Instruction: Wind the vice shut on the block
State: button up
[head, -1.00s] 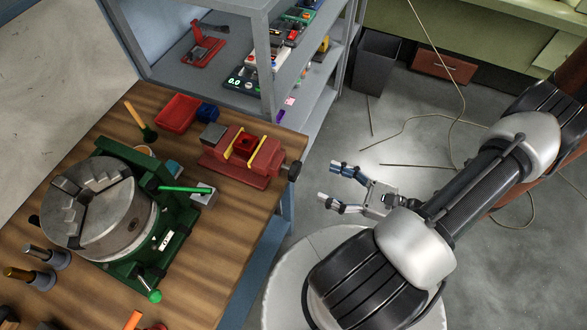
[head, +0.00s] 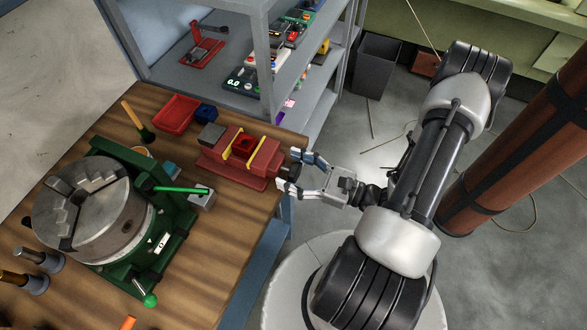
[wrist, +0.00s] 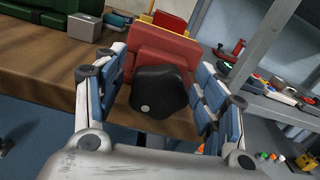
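The red vice (head: 228,172) sits at the right edge of the wooden bench, with yellow strips on its jaws. A small red block (head: 243,145) is between the jaws; I cannot tell whether both touch it. The vice's black lobed knob (wrist: 160,92) faces me in the wrist view, with a pale dot on it. My gripper (head: 295,172) is open at the knob, with one finger on each side. In the wrist view gaps show between the fingers and the knob. In the head view the knob is partly hidden by the fingers.
A green-based chuck (head: 95,215) with a green-handled lever fills the bench's left. A red tray (head: 176,114), a blue block (head: 206,112) and a grey block (head: 211,134) lie behind the vice. A grey shelf unit (head: 262,60) stands close beyond it.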

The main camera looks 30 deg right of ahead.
jog(key=c, duration=1)
jog(key=m+p, duration=0.2)
jog(key=m, duration=0.1)
jog(key=shift+r, duration=0.1)
jog(key=shift+w+d+m+p, duration=0.15)
jog(key=shift+m+p, duration=0.7)
jog(key=shift+m, duration=1.35)
jog(key=shift+m, duration=0.3)
jog(key=shift+f, duration=0.2)
jog(key=o, duration=1.1)
jog(key=shift+c, duration=0.2)
